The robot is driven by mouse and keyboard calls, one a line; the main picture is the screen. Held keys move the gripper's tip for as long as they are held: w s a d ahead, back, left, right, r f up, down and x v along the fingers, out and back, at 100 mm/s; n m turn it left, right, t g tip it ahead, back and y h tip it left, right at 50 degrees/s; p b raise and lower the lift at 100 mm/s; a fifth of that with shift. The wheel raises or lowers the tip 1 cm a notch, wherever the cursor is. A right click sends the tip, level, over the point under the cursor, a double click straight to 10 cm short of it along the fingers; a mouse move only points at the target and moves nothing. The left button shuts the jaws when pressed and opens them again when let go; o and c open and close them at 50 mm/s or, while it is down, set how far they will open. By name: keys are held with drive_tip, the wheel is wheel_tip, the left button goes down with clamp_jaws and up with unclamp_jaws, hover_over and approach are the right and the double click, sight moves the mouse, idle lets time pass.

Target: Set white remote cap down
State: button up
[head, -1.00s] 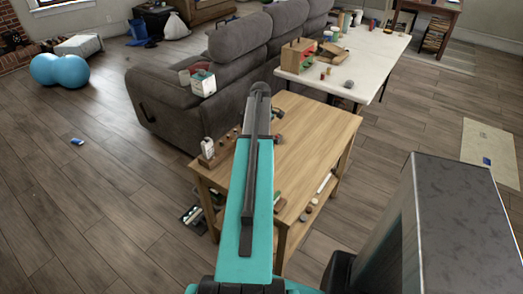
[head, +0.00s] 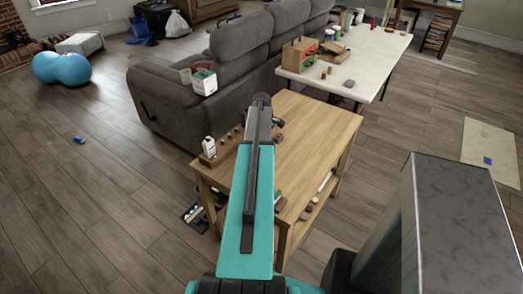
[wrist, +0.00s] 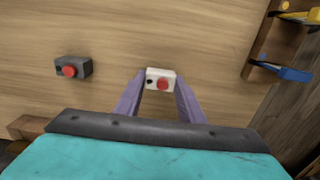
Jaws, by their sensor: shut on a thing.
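The white remote cap (wrist: 161,78), a small white block with a red round button and a dark dot, sits between the fingertips of my gripper (wrist: 160,83) in the wrist view. The two purple fingers are shut on its sides. The wooden tabletop lies beneath it; I cannot tell whether the cap touches the wood. In the head view my arm reaches over the wooden table (head: 315,130) and hides the gripper and the cap.
A dark grey block with a red button (wrist: 72,68) lies left of the cap. A wooden rack with yellow and blue-handled tools (wrist: 282,72) stands to the right. Bare wood lies between them. In the head view, a white bottle (head: 209,147) stands at the table's left edge.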

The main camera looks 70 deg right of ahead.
drive_tip(key=shift+f, duration=0.15)
drive_tip(key=o, duration=0.9)
drive_tip(key=shift+o, duration=0.2)
wheel_tip(320, 180, up, 12)
drive_tip(key=b, duration=0.2)
idle(0.4)
idle(0.6)
